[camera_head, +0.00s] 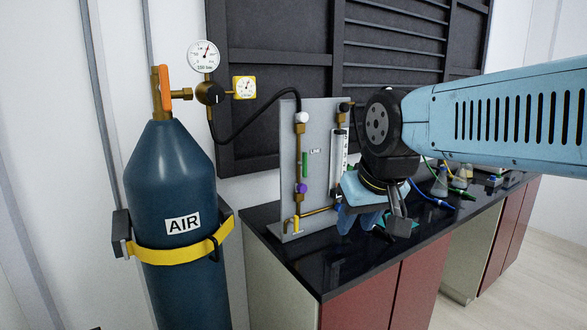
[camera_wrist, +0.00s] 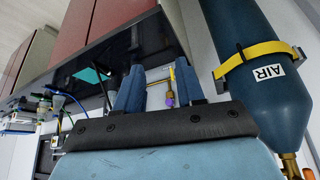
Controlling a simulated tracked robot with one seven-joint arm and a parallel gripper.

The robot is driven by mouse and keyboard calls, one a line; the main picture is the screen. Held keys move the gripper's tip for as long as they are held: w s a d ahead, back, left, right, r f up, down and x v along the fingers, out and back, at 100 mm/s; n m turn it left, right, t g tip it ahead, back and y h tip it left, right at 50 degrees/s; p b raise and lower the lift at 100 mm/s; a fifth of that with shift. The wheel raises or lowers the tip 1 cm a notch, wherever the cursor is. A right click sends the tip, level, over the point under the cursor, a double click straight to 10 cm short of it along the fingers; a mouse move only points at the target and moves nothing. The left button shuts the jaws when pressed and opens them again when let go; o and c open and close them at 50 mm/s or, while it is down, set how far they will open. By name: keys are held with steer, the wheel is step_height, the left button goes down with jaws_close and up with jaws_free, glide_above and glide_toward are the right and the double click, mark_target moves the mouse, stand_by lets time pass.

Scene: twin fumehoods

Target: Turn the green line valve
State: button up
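The green line valve shows as a narrow upright green handle (camera_head: 305,165) on the brass line of a grey panel (camera_head: 322,130) in the head view. A purple knob (camera_head: 301,188) sits below it, a white knob (camera_head: 301,117) above it, and a yellow handle (camera_head: 297,223) near the panel's foot. My gripper (camera_head: 359,222) is in front of the panel's lower right, apart from the green handle. In the wrist view its two blue fingers (camera_wrist: 158,75) are spread, with nothing held between them. The purple knob (camera_wrist: 168,98) shows beyond the gap; the green handle is not visible there.
A dark blue AIR cylinder (camera_head: 172,190) with a yellow strap stands left of the panel. A black hose (camera_head: 245,132) runs from its regulator to the panel. The black bench top (camera_head: 318,270) lies below my gripper. Flasks (camera_head: 440,180) and coloured tubing lie to the right.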

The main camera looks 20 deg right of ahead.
steer(key=w+d+r, duration=0.2)
steer(key=w+r, duration=0.1)
steer(key=w, duration=0.2)
steer(key=n+g+y, duration=0.1)
steer(key=n, duration=0.2)
glide_toward(306, 164)
steer(key=x, duration=1.1)
steer(key=shift+f, duration=0.1)
steer(key=shift+c, duration=0.2)
